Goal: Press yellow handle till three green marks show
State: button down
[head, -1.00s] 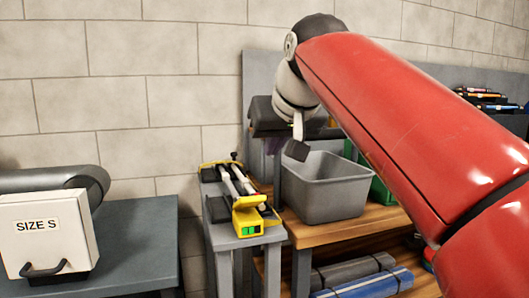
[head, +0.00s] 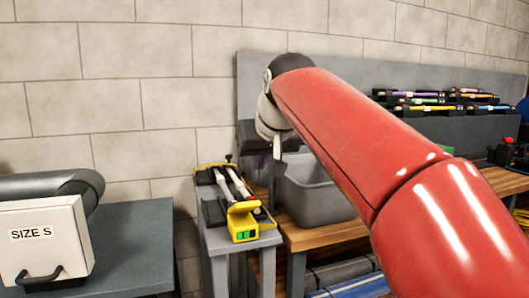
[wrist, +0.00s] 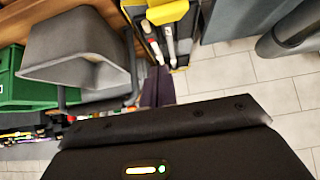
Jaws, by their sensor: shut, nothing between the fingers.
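The yellow handle (head: 243,208) is at the near end of a yellow and black device with two pale rods, on a narrow grey stand. Below it, a small dark window (head: 246,236) shows what look like two green marks. The yellow end also shows at the top of the wrist view (wrist: 168,12). My gripper (head: 277,150) is shut and empty. In the head view it is above and to the right of the device, apart from the handle. In the wrist view its dark fingers (wrist: 157,87) point toward the device. The marks cannot be read there.
A grey bin (head: 310,190) stands on the wooden bench right of the device. A white box marked SIZE S (head: 45,240) is on the left table (head: 135,235). Coloured brushes (head: 440,100) lie on a rack at the back right.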

aim_at(259, 206)
jog(key=x, duration=0.4)
jog(key=shift+s+d+f+b, duration=0.1)
jog(key=shift+s+f+b, duration=0.15)
jog(key=shift+f, duration=0.3)
jog(key=shift+s+d+f+b, duration=0.1)
jog(key=shift+s+f, duration=0.3)
jog(key=shift+f, duration=0.1)
jog(key=shift+s+f, duration=0.3)
jog(key=shift+f, duration=0.25)
jog(key=shift+d+f, duration=0.1)
jog(key=shift+b, duration=0.3)
